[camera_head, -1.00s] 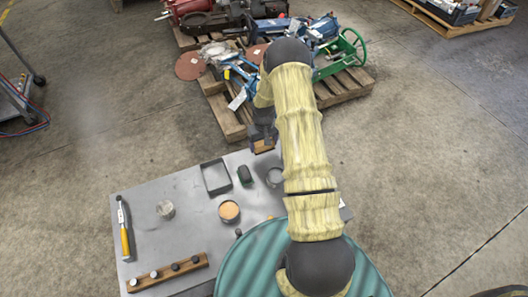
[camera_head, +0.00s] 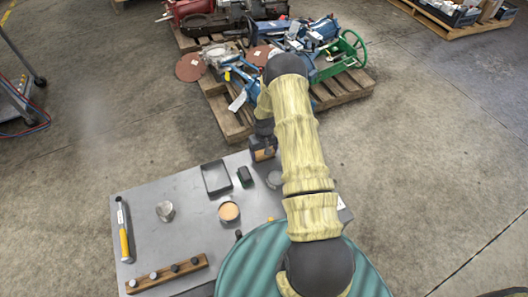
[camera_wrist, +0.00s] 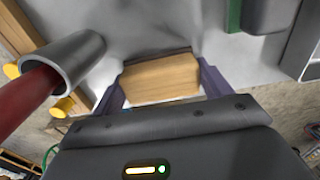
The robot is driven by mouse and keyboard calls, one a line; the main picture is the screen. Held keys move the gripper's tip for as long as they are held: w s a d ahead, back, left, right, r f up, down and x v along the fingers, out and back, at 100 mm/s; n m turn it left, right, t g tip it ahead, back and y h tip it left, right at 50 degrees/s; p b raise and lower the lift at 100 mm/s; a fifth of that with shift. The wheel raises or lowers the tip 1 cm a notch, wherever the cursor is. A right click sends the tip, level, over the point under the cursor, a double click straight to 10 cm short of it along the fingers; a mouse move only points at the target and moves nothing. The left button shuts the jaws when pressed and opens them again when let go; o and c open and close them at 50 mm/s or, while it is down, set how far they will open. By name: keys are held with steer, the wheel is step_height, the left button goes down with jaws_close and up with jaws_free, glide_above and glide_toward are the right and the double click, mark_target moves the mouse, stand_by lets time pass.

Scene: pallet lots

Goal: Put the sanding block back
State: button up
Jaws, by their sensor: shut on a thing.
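The sanding block (camera_wrist: 160,80), a tan block with a dark far edge, is held between the two fingers of my gripper (camera_wrist: 160,88). In the head view my gripper (camera_head: 264,153) is at the far edge of the grey table (camera_head: 185,215), with a bit of the tan block (camera_head: 262,154) showing. The wrist view has grey tabletop beyond the block; I cannot tell whether the block touches it. An open dark tray (camera_head: 216,178) lies on the table left of my gripper. A small dark green and black block (camera_head: 244,176) stands between them.
A metal cup (camera_head: 275,179) stands close to my gripper, partly behind my arm. A round tin (camera_head: 229,211), a metal jar (camera_head: 165,211), a hammer (camera_head: 124,232) and a wooden rack (camera_head: 167,273) with several knobs are also on the table. A loaded pallet (camera_head: 235,122) stands beyond.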

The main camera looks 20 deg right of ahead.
steer(key=shift+f, duration=0.15)
steer(key=o, duration=0.9)
steer(key=shift+r+p, duration=0.5)
steer(key=shift+r, duration=5.7)
